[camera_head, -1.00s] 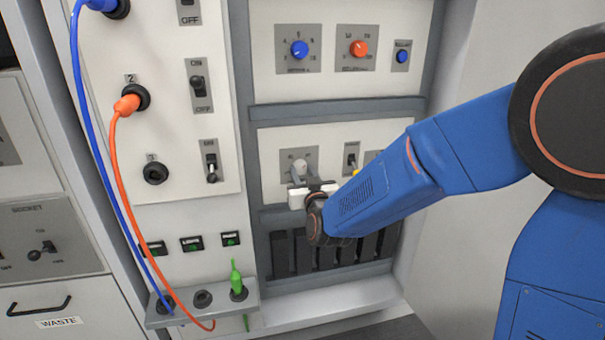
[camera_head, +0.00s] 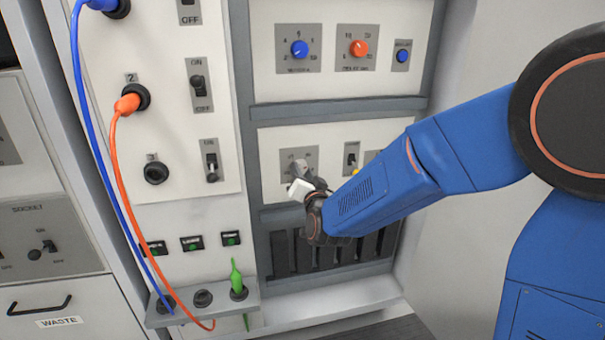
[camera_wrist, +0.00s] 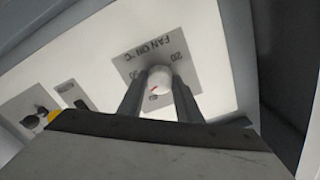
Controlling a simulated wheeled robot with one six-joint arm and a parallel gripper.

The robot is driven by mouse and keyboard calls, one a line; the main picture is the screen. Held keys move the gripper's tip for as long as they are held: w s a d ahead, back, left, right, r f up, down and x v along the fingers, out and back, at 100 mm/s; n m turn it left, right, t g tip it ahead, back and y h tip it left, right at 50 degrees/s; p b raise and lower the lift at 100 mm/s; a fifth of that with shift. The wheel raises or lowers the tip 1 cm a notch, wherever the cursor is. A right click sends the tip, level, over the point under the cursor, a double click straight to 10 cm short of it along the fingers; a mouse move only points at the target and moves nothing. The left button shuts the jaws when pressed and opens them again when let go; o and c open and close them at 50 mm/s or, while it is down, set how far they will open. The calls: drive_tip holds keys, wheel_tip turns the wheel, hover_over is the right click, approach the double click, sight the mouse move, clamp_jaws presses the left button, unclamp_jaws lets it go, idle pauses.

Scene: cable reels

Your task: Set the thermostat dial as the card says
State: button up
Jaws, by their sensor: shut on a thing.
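The thermostat dial (camera_wrist: 159,80) is a white round knob with a short red mark, on a grey plate (camera_wrist: 132,62) lettered "FAN ON °C". The numbers 20 and 50 show on the plate in the wrist view. My gripper (camera_wrist: 160,92) is shut on the dial, one dark finger on each side. In the head view my gripper (camera_head: 301,178) is at the same plate (camera_head: 290,154), turned at a tilt, and hides most of the dial. Other scale numbers are hidden or unreadable. I see no card in either view.
A small toggle switch (camera_head: 351,160) and a yellow part (camera_head: 369,170) sit right of the dial, close to my arm. Blue (camera_head: 299,48) and orange (camera_head: 358,48) knobs are above. Orange and blue cables (camera_head: 124,190) hang at left.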

drive_tip(key=m, duration=0.9)
drive_tip(key=shift+m, duration=0.4)
idle(0.4)
drive_tip(key=o, duration=1)
drive_tip(key=shift+o, duration=0.2)
drive_tip(key=shift+s, duration=0.1)
